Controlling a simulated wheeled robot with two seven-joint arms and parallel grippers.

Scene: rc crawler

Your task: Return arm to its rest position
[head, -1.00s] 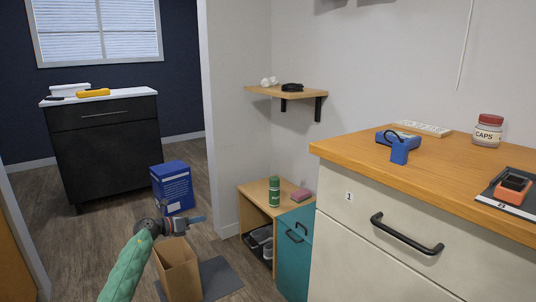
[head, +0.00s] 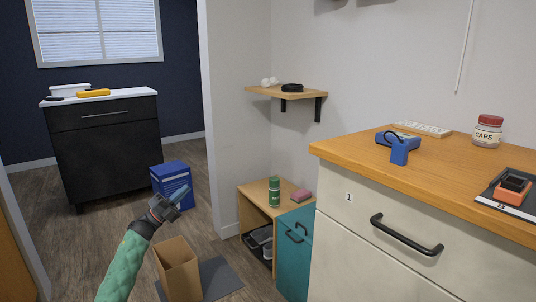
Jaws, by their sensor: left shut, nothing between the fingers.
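My left arm comes in from the bottom left in a green sleeve. My left gripper (head: 179,196) is shut and empty, pointing up and to the right. In the picture it overlaps the front of a blue box (head: 171,177) that stands on the floor. I cannot tell how far apart they are. An open cardboard box (head: 177,270) stands on the floor below the gripper in the picture. My right gripper is not in view.
A wooden counter (head: 450,186) with drawers fills the right side, bearing a blue device (head: 398,147) and a caps jar (head: 487,131). A low cabinet (head: 257,207) with a green can (head: 274,191) stands mid-picture. A dark cabinet (head: 107,150) is at the back left.

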